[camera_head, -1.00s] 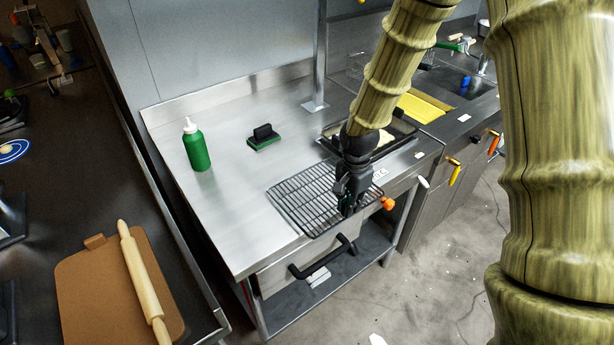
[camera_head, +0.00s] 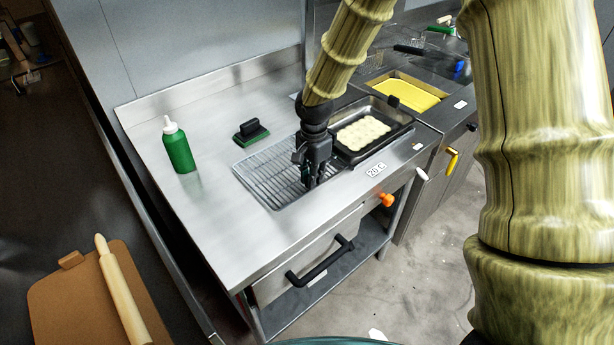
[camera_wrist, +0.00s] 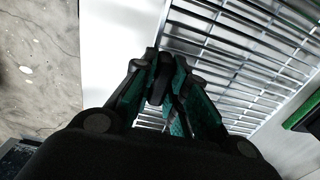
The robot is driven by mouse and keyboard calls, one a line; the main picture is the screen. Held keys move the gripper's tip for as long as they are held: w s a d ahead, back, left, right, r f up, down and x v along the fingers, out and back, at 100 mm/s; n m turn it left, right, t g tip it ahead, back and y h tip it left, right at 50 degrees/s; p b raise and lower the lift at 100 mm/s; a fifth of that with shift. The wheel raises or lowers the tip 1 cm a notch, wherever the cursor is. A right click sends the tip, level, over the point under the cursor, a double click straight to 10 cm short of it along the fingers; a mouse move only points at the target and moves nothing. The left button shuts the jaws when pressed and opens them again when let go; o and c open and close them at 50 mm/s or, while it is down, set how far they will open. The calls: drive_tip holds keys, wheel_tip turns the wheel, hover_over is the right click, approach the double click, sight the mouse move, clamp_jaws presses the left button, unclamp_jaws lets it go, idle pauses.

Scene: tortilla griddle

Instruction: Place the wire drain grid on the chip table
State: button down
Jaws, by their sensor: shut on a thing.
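The wire drain grid (camera_head: 262,176) is a rectangular rack of thin metal bars at the steel table (camera_head: 215,228), left of the black pan. My gripper (camera_head: 312,184) points down at the grid's right edge and is shut on it. In the wrist view the grid (camera_wrist: 245,50) spreads ahead and to the right of my closed fingers (camera_wrist: 160,85). The fingertips hide the gripped bar. The grid looks flat, on or just above the steel; I cannot tell whether it touches.
A black pan with pale food (camera_head: 362,133) stands right of my gripper. A green bottle (camera_head: 178,146) and a green-and-black scrubber (camera_head: 250,132) stand behind and left of the grid. An orange knob (camera_head: 386,200) and a drawer handle (camera_head: 322,262) jut from the front. The steel's front left is clear.

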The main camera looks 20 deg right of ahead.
drive_tip(key=shift+d+f, duration=0.35)
drive_tip(key=shift+f, duration=0.55)
drive_tip(key=shift+s+a+r, duration=0.1)
drive_tip(key=shift+s+r, duration=0.4)
drive_tip(key=shift+s, duration=0.2)
drive_tip(key=shift+w+a+f, duration=0.1)
drive_tip(key=shift+w+f, duration=0.05)
drive_tip(key=shift+w, duration=0.05)
drive_tip(key=c, duration=1.8)
unclamp_jaws()
drive_tip(key=shift+w+a+f, duration=0.1)
drive_tip(key=shift+w+f, duration=0.15)
drive_tip(key=shift+c, duration=0.2)
drive_tip(key=o, duration=0.3)
drive_tip(key=shift+o, duration=0.5)
drive_tip(key=shift+s+r, duration=0.2)
drive_tip(key=shift+s, duration=0.05)
drive_tip(key=shift+w, duration=0.1)
drive_tip(key=shift+w, duration=0.1)
wheel_tip(320, 180, up, 12)
drive_tip(key=b, duration=0.2)
drive_tip(key=shift+b, duration=0.3)
